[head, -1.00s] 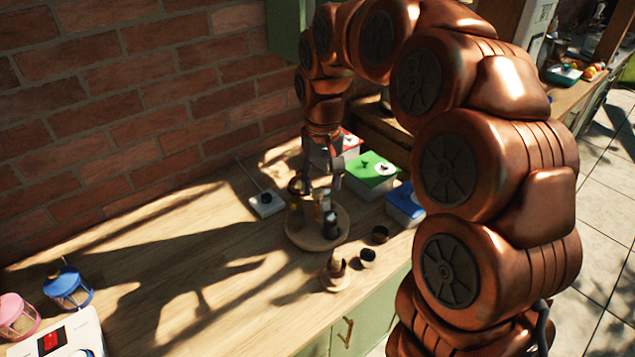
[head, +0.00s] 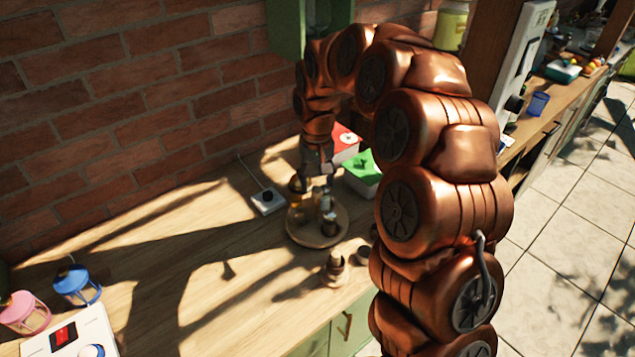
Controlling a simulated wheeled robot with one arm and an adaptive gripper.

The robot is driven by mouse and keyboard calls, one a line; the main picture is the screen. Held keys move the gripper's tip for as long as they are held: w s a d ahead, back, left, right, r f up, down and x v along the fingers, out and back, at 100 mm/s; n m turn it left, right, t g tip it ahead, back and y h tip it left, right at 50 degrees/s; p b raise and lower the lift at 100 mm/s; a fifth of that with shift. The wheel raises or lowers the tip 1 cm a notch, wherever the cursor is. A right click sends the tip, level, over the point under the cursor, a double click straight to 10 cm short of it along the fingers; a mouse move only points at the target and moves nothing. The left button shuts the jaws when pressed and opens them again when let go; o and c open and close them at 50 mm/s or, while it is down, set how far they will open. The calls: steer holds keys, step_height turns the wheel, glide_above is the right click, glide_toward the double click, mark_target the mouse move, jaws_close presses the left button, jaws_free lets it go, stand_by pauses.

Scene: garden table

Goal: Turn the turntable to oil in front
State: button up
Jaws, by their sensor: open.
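The round wooden turntable (head: 304,239) stands on the wooden counter, left of my arm. Several small containers stand on it, among them a dark one (head: 329,226) at its front right; I cannot tell which one is the oil. My gripper (head: 318,187) points down over the back part of the turntable, among or just above the containers. It is open; whether a finger touches a container or the turntable is too small to tell. My gripper and the containers hide part of the turntable's far side.
A small wooden item (head: 335,268) and a dark cup (head: 364,254) stand in front of the turntable. A white box with a dark knob (head: 267,200) is behind left. Green (head: 363,172) and red-lidded (head: 345,141) boxes stand behind right. The counter's left middle is mostly clear.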

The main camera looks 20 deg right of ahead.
mark_target(317, 207)
steer(key=shift+f+p, duration=0.3)
steer(key=shift+f, duration=0.95)
jaws_close()
